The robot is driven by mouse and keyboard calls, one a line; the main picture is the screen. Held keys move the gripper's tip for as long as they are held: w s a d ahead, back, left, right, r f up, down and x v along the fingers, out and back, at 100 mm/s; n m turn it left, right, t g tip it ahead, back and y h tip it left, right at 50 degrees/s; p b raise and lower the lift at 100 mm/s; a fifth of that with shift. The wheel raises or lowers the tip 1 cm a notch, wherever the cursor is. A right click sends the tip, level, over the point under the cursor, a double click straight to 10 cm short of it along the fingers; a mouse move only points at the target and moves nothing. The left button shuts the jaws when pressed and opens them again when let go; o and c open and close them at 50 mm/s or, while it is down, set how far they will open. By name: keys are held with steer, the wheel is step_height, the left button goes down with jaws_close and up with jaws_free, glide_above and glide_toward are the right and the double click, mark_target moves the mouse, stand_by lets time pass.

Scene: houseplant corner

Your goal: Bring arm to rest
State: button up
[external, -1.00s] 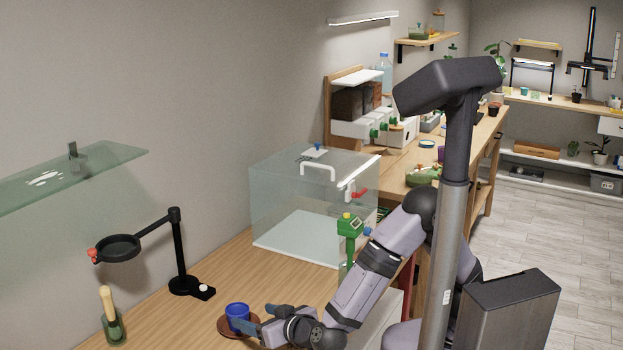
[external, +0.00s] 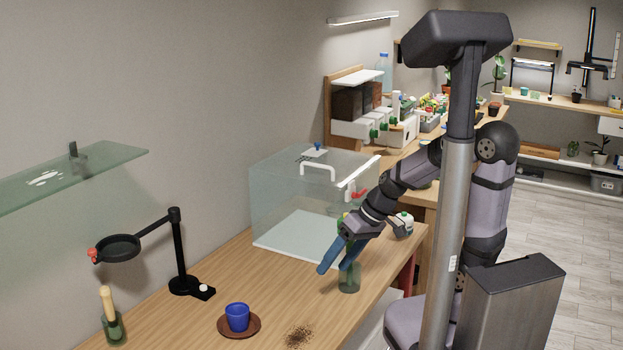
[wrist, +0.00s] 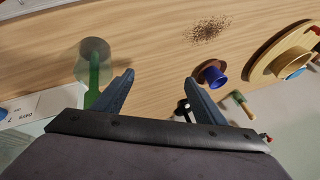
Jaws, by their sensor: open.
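My gripper (external: 341,262) is open and empty above the right part of the wooden bench (external: 270,275). Its two blue fingers stand apart and point down and to the left in the external view. In the wrist view, my gripper (wrist: 158,85) has nothing between its fingers. The blue cup (external: 238,318) stands upright on a brown saucer (external: 258,326) and also shows in the wrist view (wrist: 215,78).
A clear glass case (external: 280,210) stands behind my gripper. A dark soil patch (external: 299,336) lies near the bench's front edge. A black ring stand (external: 180,252) and a small bottle with a wooden-handled tool (external: 110,318) are at the left.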

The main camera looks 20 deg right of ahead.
steer(key=s+d+f+m+g+h, duration=0.1)
steer(key=d+f+m+h, duration=0.2)
steer(key=d, duration=0.8)
steer(key=s+d+f+m+h, duration=0.2)
steer(key=d+f, duration=0.1)
steer(key=d, duration=0.8)
steer(key=shift+s+f+m+g+h+p, duration=0.2)
steer(key=shift+f+m+g+h+p, duration=0.1)
steer(key=shift+m+g+h+p, duration=0.1)
